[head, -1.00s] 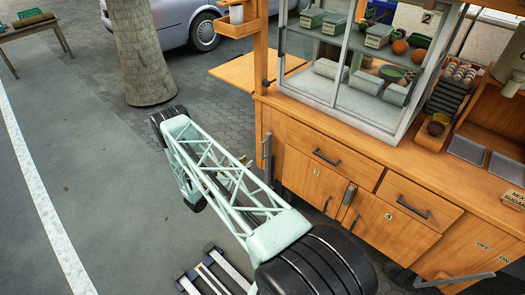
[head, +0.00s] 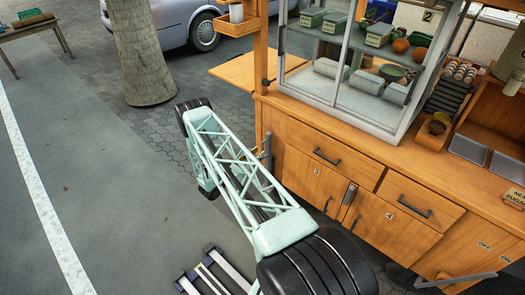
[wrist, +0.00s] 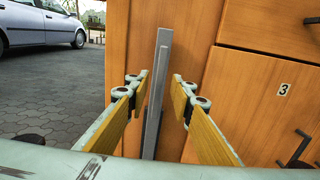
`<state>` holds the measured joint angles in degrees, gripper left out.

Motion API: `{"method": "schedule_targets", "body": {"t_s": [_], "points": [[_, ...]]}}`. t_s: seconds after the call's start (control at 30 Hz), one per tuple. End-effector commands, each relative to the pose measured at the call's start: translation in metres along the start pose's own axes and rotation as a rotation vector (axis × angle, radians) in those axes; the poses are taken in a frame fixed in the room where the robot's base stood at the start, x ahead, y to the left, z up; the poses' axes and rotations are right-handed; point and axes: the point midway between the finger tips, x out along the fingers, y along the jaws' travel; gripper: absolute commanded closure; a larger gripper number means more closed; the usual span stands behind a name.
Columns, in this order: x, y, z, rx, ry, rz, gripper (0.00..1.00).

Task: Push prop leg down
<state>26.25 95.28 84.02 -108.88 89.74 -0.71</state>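The prop leg seems to be the grey upright metal bar (wrist: 155,95) on the left end of the wooden cart front. It also shows in the head view (head: 269,144), partly hidden by my arm. My gripper (wrist: 160,88) is open, with one yellow-padded finger on each side of the bar in the wrist view. Gaps show between the bar and both fingers. The bar's lower end is hidden behind my wrist. In the head view my gripper is mostly hidden behind my arm.
The cart front (head: 315,180) has drawers and doors with dark handles. Another grey bar (head: 455,281) sticks out slantwise low at the cart's right. A tree trunk (head: 140,50) and a parked car (head: 195,20) stand behind.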

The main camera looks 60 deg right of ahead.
Motion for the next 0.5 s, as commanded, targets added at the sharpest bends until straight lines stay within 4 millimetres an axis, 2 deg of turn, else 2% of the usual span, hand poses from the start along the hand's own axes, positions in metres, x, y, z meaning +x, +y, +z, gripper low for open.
{"method": "schedule_targets", "body": {"t_s": [0.3, 0.5], "points": [[0.034, 0.0, 0.0, 0.002, -0.001, -0.001, 0.78], [0.045, 0.0, 0.0, 0.001, -0.001, 0.0, 0.78]]}}
